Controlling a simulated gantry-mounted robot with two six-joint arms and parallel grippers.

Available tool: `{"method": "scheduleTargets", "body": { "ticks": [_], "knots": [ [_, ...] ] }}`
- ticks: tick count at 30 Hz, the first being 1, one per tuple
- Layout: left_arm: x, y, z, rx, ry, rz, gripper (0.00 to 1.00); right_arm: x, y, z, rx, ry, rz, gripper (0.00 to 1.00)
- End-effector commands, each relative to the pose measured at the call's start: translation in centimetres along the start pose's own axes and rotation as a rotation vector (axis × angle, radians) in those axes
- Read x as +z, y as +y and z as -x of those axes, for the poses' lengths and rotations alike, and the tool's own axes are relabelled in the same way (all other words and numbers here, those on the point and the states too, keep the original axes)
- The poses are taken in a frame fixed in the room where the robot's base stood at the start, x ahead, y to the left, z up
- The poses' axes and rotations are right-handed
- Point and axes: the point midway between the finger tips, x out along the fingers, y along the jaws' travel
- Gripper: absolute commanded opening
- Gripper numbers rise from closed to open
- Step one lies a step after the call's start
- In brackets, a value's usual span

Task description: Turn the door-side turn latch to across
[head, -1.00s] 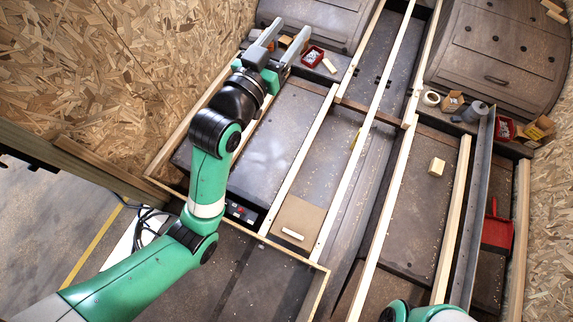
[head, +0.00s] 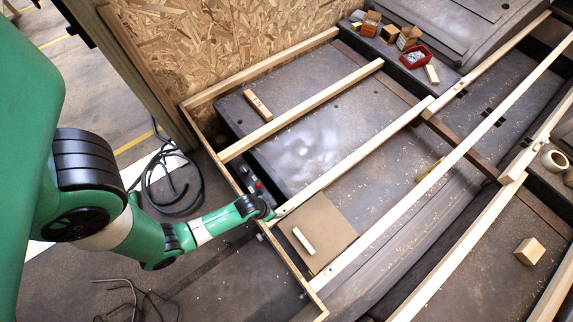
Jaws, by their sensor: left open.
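A short pale bar (head: 303,241), which looks like a turn latch, lies on a square brown board (head: 325,222) at lower centre. My left gripper (head: 273,214) is just up and left of the brown board, beside the end of a wooden batten. It is open, but small and mostly hidden behind my dark wrist. It is apart from the pale bar. My right gripper is out of view.
Long battens (head: 350,162) cross the dark floor panels. A wooden rim (head: 290,268) borders the near edge. A small control box (head: 252,184) sits beside my left wrist. A red tray (head: 415,56) and small boxes stand at the back.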

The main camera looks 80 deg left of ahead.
Motion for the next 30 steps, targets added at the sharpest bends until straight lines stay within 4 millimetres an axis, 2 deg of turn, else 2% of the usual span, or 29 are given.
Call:
{"method": "scheduleTargets", "body": {
  "ticks": [2,5,15,18,23,30],
  "knots": [
    [-0.1,0.0,0.0,0.0,0.001,0.0,0.57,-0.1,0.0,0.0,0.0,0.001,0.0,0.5],
    [-0.1,0.0,-1.1,0.0,0.002,-0.001,0.57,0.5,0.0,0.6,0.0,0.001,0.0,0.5],
    [0.0,0.1,-8.7,0.001,0.003,-0.001,0.57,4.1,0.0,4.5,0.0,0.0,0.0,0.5],
    [-0.1,0.1,-10.3,0.001,0.002,-0.001,0.57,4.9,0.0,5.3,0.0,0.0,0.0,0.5],
    [-0.2,0.1,-11.4,0.001,0.003,-0.001,0.57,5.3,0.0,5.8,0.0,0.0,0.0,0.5],
    [-0.3,0.1,-11.4,0.001,0.003,-0.001,0.57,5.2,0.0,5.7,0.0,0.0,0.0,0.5]
  ]
}}
